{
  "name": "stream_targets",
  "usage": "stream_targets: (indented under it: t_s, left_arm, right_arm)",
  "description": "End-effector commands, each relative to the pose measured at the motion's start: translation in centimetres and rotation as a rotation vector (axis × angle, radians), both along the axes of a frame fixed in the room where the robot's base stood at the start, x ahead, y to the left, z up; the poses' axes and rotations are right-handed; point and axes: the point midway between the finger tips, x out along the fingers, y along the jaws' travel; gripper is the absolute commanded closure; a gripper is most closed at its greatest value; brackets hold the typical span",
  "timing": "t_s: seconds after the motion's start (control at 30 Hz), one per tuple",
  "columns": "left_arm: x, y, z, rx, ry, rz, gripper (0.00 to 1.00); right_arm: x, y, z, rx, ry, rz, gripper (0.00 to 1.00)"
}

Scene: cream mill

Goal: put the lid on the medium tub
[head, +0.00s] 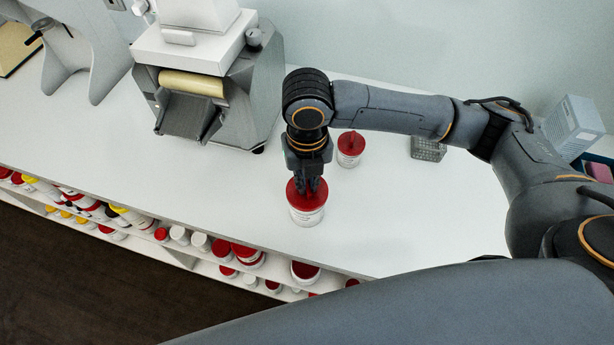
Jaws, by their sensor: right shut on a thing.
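A white tub (307,215) with a label stands upright on the white counter, near its front edge. A red lid (296,192) is at the tub's top; whether it is fully seated I cannot tell. My right gripper (308,187) points down over the lid, its fingers shut on the lid's middle part and hiding some of it. A smaller white tub with a red lid (351,143) stands behind and to the right, apart from the gripper. My left gripper is not in view.
A three-roll mill (205,95) stands at the back left of the counter (390,215). A small grey rack (428,148) is to the right. Shelves below the front edge hold several bottles and tubs. The counter left of the tub is clear.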

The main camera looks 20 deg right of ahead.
Motion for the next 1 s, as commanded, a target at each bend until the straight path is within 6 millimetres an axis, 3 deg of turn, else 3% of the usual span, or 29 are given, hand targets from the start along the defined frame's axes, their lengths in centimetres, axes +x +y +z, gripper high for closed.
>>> stream_targets:
  t_s: [1.0]
  left_arm:
    - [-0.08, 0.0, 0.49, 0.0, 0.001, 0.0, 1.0]
  right_arm:
    - [0.04, 0.01, -0.4, 0.0, 0.0, 0.0, 1.0]
